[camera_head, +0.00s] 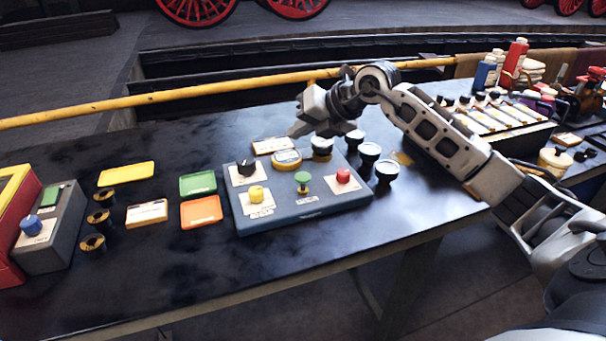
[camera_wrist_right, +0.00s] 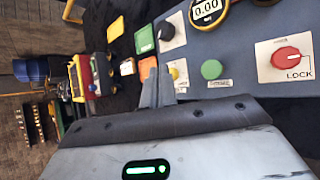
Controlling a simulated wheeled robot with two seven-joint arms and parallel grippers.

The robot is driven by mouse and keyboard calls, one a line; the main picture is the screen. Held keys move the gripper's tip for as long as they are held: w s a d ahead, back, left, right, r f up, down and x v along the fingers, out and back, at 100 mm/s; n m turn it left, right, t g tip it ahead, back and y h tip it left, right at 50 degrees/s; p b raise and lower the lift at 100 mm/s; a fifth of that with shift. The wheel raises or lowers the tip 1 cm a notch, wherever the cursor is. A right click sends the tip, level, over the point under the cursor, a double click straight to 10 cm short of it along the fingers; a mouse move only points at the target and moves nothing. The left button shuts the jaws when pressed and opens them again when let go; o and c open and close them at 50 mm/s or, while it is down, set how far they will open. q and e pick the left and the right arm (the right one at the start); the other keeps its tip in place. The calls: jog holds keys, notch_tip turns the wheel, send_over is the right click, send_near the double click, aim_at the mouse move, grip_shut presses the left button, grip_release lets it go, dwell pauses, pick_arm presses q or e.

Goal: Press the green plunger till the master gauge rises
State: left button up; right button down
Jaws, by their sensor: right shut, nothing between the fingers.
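The green plunger (camera_head: 302,178) stands upright near the front middle of a blue-grey control panel (camera_head: 285,222) in the head view. It shows as a green round cap in the right wrist view (camera_wrist_right: 212,69). A yellow-ringed gauge (camera_head: 287,160) sits at the panel's back; in the right wrist view (camera_wrist_right: 207,9) its display reads 0.00. My right gripper (camera_head: 294,131) is shut and empty, held above the back of the panel. In the right wrist view its closed fingers (camera_wrist_right: 157,84) appear left of the green cap, apart from it. My left gripper is not in view.
The panel also bears a red knob (camera_head: 343,175) marked LOCK, a yellow button (camera_head: 257,194) and a black knob (camera_head: 245,168). The table front is clear.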

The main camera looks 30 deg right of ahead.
aim_at(307, 178)
jog(key=shift+d+h, duration=0.5)
jog(key=shift+d, duration=0.5)
